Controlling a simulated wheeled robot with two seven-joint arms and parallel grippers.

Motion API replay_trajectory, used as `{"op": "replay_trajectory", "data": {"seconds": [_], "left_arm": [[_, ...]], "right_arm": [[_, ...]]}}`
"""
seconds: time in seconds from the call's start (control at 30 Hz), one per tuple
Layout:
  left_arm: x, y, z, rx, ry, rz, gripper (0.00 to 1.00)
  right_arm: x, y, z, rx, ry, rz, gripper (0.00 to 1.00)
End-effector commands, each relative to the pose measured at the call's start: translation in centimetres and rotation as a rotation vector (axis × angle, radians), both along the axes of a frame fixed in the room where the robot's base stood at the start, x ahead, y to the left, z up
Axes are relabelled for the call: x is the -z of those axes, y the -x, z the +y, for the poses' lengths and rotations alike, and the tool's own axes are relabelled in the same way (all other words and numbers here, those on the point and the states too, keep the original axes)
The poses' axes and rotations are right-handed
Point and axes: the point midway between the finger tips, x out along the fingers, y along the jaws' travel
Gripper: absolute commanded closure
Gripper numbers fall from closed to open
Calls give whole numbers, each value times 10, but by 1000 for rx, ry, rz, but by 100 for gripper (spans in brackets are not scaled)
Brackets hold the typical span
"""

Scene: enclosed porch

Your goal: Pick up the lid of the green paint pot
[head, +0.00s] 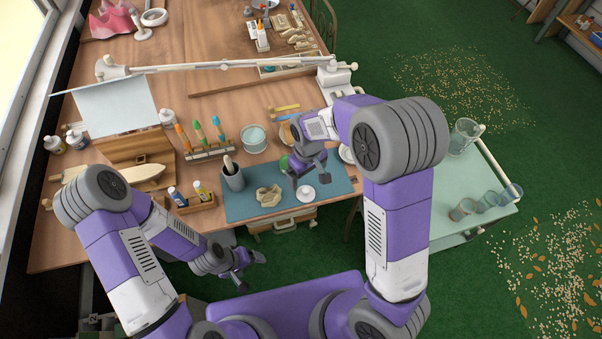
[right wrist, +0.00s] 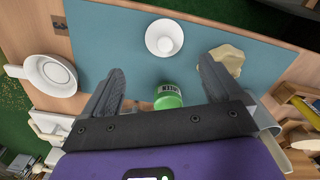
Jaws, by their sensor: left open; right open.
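My right gripper (head: 309,182) is open and empty above the mat. In the right wrist view, the pot appears between its two spread fingers (right wrist: 163,76), apart from both. My left gripper (head: 253,272) is open and empty, low in front of the table edge.
On the teal mat (head: 238,206), a beige lump (head: 268,196) and a white round piece (head: 305,193) lie near the pot. A grey cup (head: 233,178) stands left, a bottle tray (head: 192,203) beyond it. A white dish (right wrist: 50,75) lies beside the mat.

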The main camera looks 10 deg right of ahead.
Motion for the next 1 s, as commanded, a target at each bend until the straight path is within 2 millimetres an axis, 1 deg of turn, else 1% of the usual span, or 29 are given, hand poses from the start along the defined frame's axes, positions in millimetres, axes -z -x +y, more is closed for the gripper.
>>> {"op": "replay_trajectory", "data": {"seconds": [0.07,0.27,0.43,0.53,0.63,0.87,1.0], "left_arm": [[3,1,0,-1,0,1,18],[11,1,0,-1,-1,1,18],[22,1,0,-1,-1,1,18],[25,1,0,-1,-1,1,18],[26,1,0,-1,-1,1,18],[25,0,0,-1,0,1,18],[25,0,0,-1,0,1,18]], "right_arm": [[3,0,0,-6,8,2,7],[26,3,1,-6,7,4,7],[52,10,5,-7,7,4,7],[65,10,4,-5,7,4,7],[71,10,4,-5,7,3,7],[70,10,4,-5,5,2,7],[70,10,4,-5,5,2,29]]}}
